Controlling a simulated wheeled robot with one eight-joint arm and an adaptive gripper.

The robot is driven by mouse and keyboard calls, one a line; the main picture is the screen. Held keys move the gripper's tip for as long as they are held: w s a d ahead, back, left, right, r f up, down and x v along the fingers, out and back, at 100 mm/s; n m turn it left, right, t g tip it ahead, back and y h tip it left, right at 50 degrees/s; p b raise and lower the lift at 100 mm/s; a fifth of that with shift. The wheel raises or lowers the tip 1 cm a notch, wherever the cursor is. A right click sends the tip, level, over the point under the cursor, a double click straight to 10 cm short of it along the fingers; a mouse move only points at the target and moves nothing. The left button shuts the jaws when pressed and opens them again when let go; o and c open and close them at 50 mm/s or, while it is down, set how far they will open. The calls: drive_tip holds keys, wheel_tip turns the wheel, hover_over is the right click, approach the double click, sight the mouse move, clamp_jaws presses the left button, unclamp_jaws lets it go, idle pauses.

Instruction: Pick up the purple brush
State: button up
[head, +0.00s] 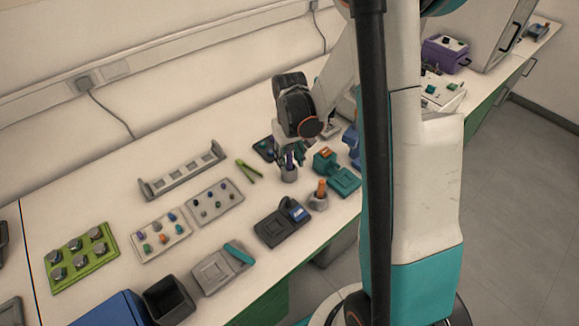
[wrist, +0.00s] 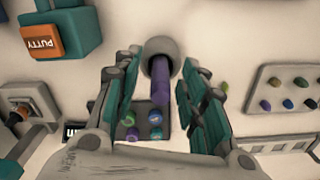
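The purple brush (wrist: 161,88) stands in a small grey round holder (wrist: 160,46) in the wrist view. In the head view the purple brush (head: 290,159) shows as a small purple piece above its grey holder (head: 289,174), partly covered by my gripper (head: 288,148). In the wrist view my gripper (wrist: 163,62) is open, with one finger on each side of the brush. A visible gap lies between each finger and the brush, and I see no contact.
An orange-handled item in a grey holder (head: 318,202) stands to the right. A teal device (head: 343,181), green tweezers (head: 249,170), a dark grey device (head: 282,224) and a tray of small colored pieces (head: 215,201) are nearby. A PUTTY box (wrist: 43,40) is at upper left.

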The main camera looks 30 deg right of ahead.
drive_tip(key=shift+f, duration=0.6)
drive_tip(key=shift+c, duration=0.6)
drive_tip(key=c, duration=0.8)
drive_tip(key=shift+r, duration=0.15)
wheel_tip(320, 180, up, 20)
drive_tip(key=p, duration=0.7)
drive_tip(key=shift+f, duration=0.2)
clamp_jaws()
wheel_tip(320, 180, up, 6)
drive_tip(key=p, duration=0.4)
